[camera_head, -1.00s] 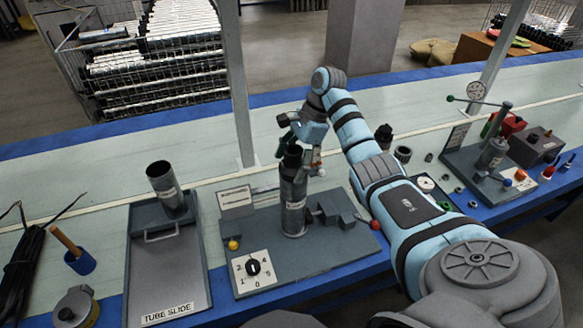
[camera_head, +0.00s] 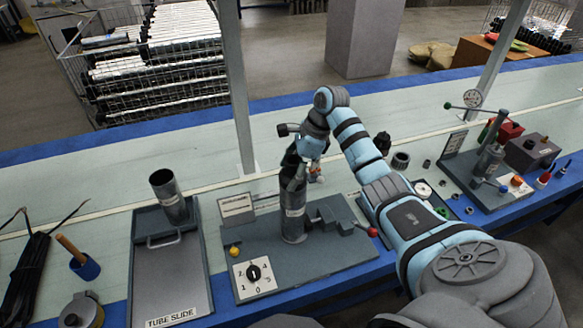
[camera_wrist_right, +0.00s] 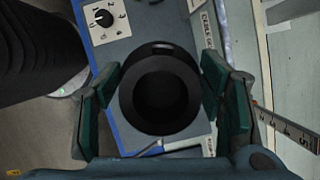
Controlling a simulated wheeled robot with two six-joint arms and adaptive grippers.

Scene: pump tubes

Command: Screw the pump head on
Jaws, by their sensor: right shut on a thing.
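A grey metal tube (camera_head: 293,212) with a pale label stands upright in the fixture in the middle of the bench. My right gripper (camera_head: 294,160) is at its top end, with the arm reaching over from the right. In the right wrist view, the gripper's green-padded fingers (camera_wrist_right: 160,90) are on both sides of a dark round part, which I take to be the pump head (camera_wrist_right: 160,135), and are shut on it. This part is seen end-on, with a dark round recess. How far it sits on the tube is hidden. My left gripper is not in view.
A numbered dial (camera_head: 253,273) and a yellow button (camera_head: 235,251) are on the fixture's front left. A red-tipped lever (camera_head: 372,232) is at its right. Another tube (camera_head: 168,196) leans in the tube slide (camera_head: 172,278). A gauge station (camera_head: 489,160) stands at right.

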